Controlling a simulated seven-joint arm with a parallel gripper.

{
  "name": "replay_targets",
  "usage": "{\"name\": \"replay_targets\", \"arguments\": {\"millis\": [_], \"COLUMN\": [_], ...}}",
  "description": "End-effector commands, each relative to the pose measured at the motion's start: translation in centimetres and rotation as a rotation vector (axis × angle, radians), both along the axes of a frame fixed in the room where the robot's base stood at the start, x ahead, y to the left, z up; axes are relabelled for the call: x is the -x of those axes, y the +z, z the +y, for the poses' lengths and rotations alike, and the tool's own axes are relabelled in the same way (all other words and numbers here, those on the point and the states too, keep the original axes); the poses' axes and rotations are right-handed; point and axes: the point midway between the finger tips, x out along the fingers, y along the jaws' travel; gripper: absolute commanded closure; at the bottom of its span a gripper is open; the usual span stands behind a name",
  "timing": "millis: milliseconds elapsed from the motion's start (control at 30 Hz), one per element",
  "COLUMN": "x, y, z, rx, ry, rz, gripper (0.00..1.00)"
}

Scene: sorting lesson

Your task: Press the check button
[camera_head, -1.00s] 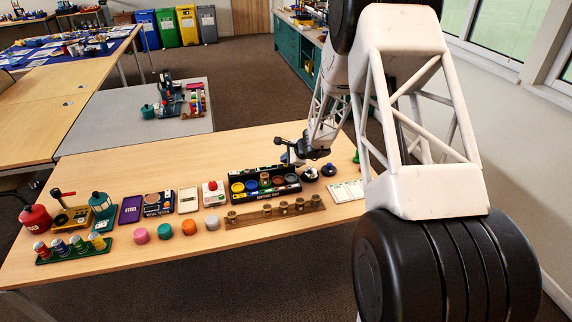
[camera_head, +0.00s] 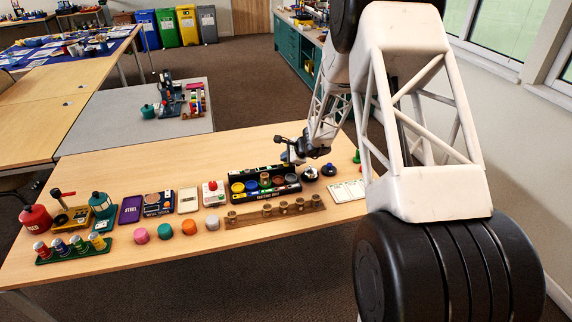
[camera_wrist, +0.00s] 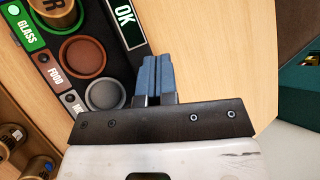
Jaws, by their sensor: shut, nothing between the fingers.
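My gripper (camera_head: 290,160) hangs over the right end of the black sorting tray (camera_head: 265,196). In the wrist view its two blue fingertips (camera_wrist: 157,60) are shut together with nothing between them, beside the tray's edge, over bare wood. A white box with a red button on top (camera_head: 213,189) stands left of the tray. Two small dark round pieces, one with a blue top (camera_head: 328,170), stand right of the tray. I cannot tell which of these is the check button.
A wooden rack with several small cups (camera_head: 275,213) lies in front of the tray. Coloured pucks (camera_head: 165,230), a purple book (camera_head: 131,209) and a red canister (camera_head: 35,218) stand to the left. A white card (camera_head: 346,190) lies at right. The table's back left is clear.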

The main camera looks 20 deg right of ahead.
Motion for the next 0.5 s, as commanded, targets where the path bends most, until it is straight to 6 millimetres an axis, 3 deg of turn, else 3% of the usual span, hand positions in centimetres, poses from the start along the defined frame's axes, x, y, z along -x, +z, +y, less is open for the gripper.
{"name": "replay_targets", "arguments": {"millis": [500], "x": [0.01], "y": [0.70], "z": [0.00], "rx": [-0.001], "ry": [-0.001], "rz": [0.000], "gripper": [1.00]}}
